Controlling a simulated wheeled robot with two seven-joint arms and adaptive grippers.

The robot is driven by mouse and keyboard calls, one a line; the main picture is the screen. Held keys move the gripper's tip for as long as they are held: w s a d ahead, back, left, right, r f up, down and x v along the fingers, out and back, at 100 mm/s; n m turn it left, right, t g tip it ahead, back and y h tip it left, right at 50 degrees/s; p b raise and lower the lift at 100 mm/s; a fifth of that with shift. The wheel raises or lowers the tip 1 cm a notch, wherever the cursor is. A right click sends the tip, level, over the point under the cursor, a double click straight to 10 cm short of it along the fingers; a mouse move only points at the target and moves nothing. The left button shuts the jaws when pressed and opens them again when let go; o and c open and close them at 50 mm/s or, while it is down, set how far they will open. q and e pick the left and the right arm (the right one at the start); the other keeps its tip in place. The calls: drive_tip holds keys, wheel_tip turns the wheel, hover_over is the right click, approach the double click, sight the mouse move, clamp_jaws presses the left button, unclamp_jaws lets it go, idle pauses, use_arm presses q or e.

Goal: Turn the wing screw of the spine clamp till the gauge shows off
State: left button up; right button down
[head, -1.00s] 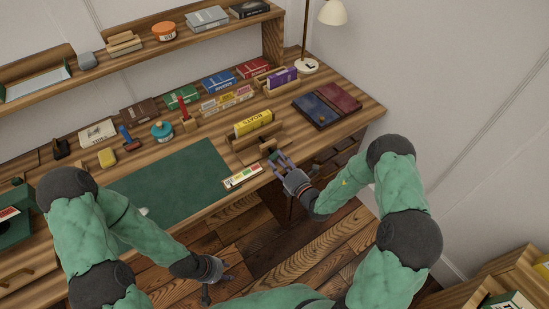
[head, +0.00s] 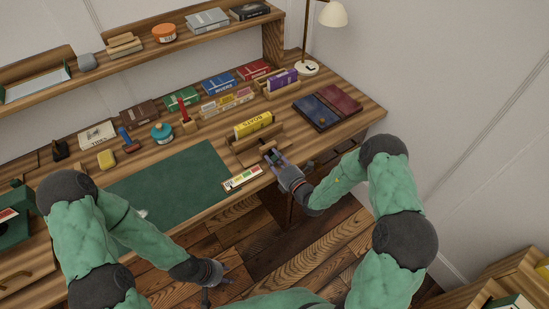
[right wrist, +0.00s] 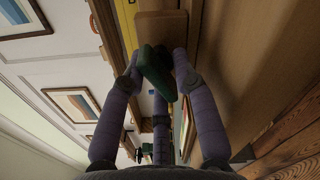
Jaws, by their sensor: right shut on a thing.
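The wooden spine clamp (head: 240,147) stands at the front edge of the desk and holds a yellow book (head: 253,124). Its green wing screw (right wrist: 156,75) shows in the right wrist view, in front of a wooden block of the clamp (right wrist: 162,28). My right gripper (right wrist: 155,68) is shut on the wing screw, with a finger on either side; it also shows in the head view (head: 273,158), where its hand hides the screw. The gauge (head: 243,179) is a coloured strip left of this hand; its reading is too small to tell. My left gripper (head: 207,292) hangs low before the desk, away from the clamp.
A green mat (head: 170,185) lies left of the gauge. Dark blue and red books (head: 318,110) lie to the right of the clamp. Several books, a red-handled tool (head: 184,110) and a teal pot (head: 162,132) stand behind. A lamp (head: 307,68) stands at the back right.

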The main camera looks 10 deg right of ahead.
drive_tip(key=shift+r+m+p, duration=0.3)
drive_tip(key=shift+m+p, duration=0.1)
drive_tip(key=shift+p, duration=0.3)
drive_tip(key=shift+f+m+p, duration=0.1)
drive_tip(key=shift+m+p, duration=0.2)
drive_tip(key=shift+p, duration=0.05)
drive_tip(key=c, duration=1.2)
unclamp_jaws()
drive_tip(key=shift+s+f, duration=0.1)
drive_tip(key=shift+s+d, duration=0.15)
drive_tip(key=shift+s, duration=0.1)
drive_tip(key=v, duration=1.1)
drive_tip(key=shift+s, duration=0.1)
